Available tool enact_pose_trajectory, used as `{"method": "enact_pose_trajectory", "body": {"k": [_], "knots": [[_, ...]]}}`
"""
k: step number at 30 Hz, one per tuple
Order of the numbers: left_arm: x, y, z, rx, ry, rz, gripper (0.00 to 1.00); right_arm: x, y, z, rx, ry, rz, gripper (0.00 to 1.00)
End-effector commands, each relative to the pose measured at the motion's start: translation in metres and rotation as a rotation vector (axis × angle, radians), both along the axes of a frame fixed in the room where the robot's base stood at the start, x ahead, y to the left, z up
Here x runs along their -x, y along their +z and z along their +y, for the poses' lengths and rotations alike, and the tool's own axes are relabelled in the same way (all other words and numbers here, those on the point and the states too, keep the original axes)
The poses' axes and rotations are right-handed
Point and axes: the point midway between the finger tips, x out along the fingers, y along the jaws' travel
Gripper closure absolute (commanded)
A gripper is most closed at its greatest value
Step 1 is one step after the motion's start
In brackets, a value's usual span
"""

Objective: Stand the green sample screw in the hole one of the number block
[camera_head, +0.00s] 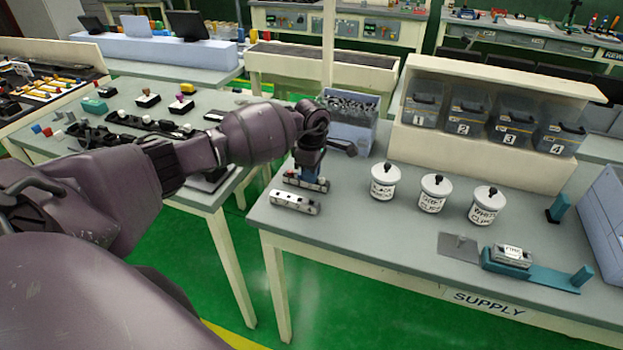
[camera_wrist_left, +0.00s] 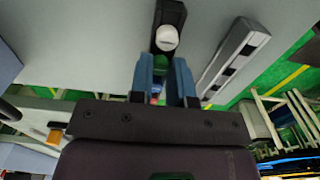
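My left gripper (camera_head: 308,172) points down over the dark block (camera_head: 306,184) at the left end of the supply table. In the left wrist view, its two blue fingers (camera_wrist_left: 163,75) close on a small green piece, which looks like the green sample screw (camera_wrist_left: 160,64). A round white piece (camera_wrist_left: 166,38) shows just beyond the fingertips, against the dark block (camera_wrist_left: 170,12). A light block with dark marks (camera_head: 295,202) lies nearer the table's front edge; it also shows in the left wrist view (camera_wrist_left: 236,58). Block numbers are too small to read. My right gripper is not in view.
Three lidded white jars (camera_head: 383,182) stand to the right. A grey-blue bin of small dark parts (camera_head: 350,130) stands behind my gripper. A shelf with numbered boxes (camera_head: 475,165) is at the back. A teal fixture (camera_head: 545,279) is at the right. Table between is clear.

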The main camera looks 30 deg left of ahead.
Motion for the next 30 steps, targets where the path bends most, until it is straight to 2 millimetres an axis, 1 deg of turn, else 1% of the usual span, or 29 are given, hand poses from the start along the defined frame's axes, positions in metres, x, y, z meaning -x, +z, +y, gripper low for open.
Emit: {"method": "enact_pose_trajectory", "body": {"k": [11, 17, 30], "knots": [[0.000, 0.003, 0.000, 0.000, 0.000, -0.001, 1.00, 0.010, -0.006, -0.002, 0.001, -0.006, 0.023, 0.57], [0.000, 0.011, 0.000, 0.001, 0.000, -0.001, 1.00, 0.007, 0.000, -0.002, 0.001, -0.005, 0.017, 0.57], [0.000, 0.029, 0.000, 0.000, 0.000, -0.001, 1.00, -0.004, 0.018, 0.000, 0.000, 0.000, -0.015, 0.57]]}}
